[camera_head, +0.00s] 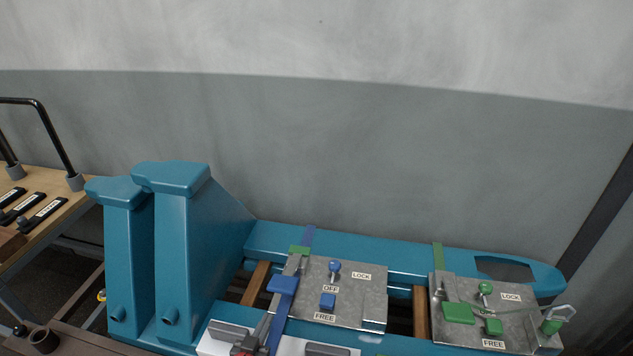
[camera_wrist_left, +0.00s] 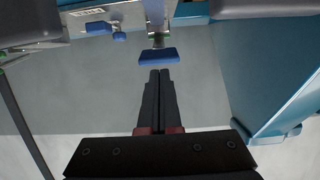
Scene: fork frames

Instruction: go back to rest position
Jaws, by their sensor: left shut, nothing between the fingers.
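My left gripper (camera_head: 265,325) shows at the bottom of the head view, in front of the left metal plate (camera_head: 350,310). In the left wrist view its two dark fingers (camera_wrist_left: 158,74) lie together, shut and empty. The fingertips point toward a blue block-shaped handle (camera_wrist_left: 158,56), with a small gap seeming to show between them. That handle (camera_head: 283,284) sits at the left edge of the metal plate in the head view. My right gripper is in neither view.
A teal fixture with two tall uprights (camera_head: 180,250) stands left of the plates. A second metal plate (camera_head: 470,335) with green handles (camera_head: 458,313) is at the right. A wooden bench (camera_head: 50,190) with a black rail is at the far left. A grey wall is behind.

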